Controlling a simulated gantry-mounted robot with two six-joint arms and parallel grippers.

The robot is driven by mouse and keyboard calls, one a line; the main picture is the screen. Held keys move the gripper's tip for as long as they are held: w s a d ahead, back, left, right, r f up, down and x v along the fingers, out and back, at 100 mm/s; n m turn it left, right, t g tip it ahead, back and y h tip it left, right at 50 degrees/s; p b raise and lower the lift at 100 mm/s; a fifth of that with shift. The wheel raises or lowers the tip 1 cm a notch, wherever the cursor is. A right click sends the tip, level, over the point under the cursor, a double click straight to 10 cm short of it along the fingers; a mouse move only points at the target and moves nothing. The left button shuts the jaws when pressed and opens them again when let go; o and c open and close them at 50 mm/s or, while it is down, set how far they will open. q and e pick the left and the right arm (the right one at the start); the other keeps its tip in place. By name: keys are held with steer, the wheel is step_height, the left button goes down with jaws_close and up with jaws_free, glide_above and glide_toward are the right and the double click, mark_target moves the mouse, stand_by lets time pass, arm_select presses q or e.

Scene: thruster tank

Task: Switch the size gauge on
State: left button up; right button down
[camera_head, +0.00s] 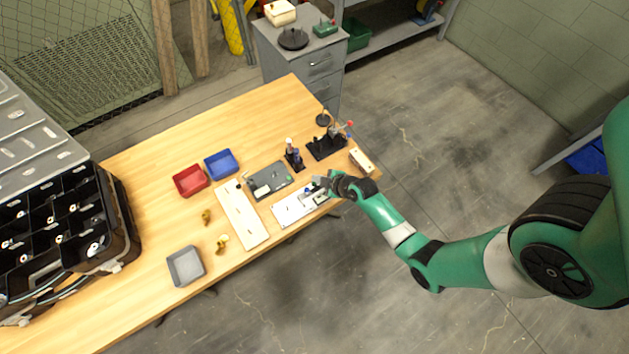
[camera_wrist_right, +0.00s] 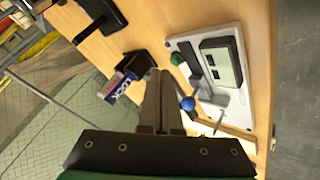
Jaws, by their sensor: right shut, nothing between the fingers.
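The size gauge, a pale plate (camera_head: 290,211) with a dark-framed display, lies near the table's front edge. In the right wrist view its display (camera_wrist_right: 222,63) is at the upper right, too small to read. A green knob (camera_wrist_right: 177,59) and a blue ball (camera_wrist_right: 188,103) show beside it. My right gripper (camera_head: 326,184) is over the right end of the gauge in the head view and hides part of it. In the wrist view its fingers (camera_wrist_right: 157,82) are shut and empty, left of the blue ball. I cannot tell whether they touch anything. My left gripper is not in view.
A long white board (camera_head: 241,215) and a grey plate fixture (camera_head: 268,180) lie left of the gauge. Black stands (camera_head: 325,147) are behind it. Red (camera_head: 190,181), blue (camera_head: 221,164) and grey (camera_head: 186,266) bins stand further left.

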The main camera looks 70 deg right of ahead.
mark_target(317, 186)
step_height(317, 186, up, 6)
steer(key=p, duration=0.5)
steer(key=shift+p, duration=0.35)
